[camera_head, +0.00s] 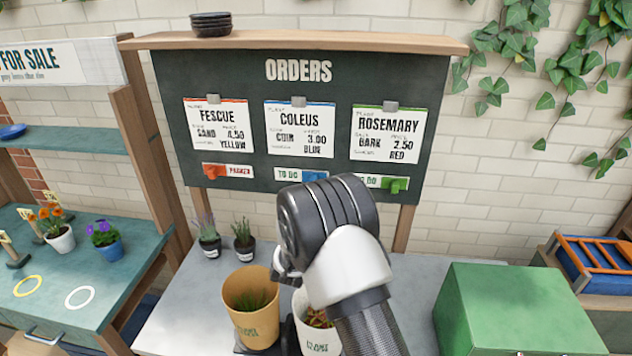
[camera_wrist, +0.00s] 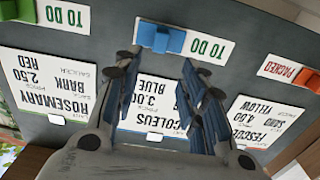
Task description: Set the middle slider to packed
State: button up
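The middle slider is a blue block (camera_head: 314,176) on a white strip under the COLEUS card (camera_head: 300,130). It sits at the strip's right end, with TO DO showing to its left. In the wrist view, which is upside down, the blue slider (camera_wrist: 160,38) is at the strip's left part, beside the TO DO label (camera_wrist: 207,47). My gripper (camera_wrist: 155,68) is open and empty, its fingers spread in front of the COLEUS card and pointing toward the slider. Its fingertips are apart from the slider in the picture; the head view hides them behind my arm.
The red slider (camera_head: 214,170) stands left, showing PACKED; the green slider (camera_head: 395,185) stands right, showing TO DO. Below the orders board (camera_head: 240,75) are a tan pot (camera_head: 251,318), a white pot (camera_head: 318,342), two small dark pots and a green box (camera_head: 515,310).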

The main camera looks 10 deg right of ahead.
jog(key=x, duration=0.9)
jog(key=shift+b, duration=0.35)
jog(key=shift+c, duration=0.3)
grip_shut()
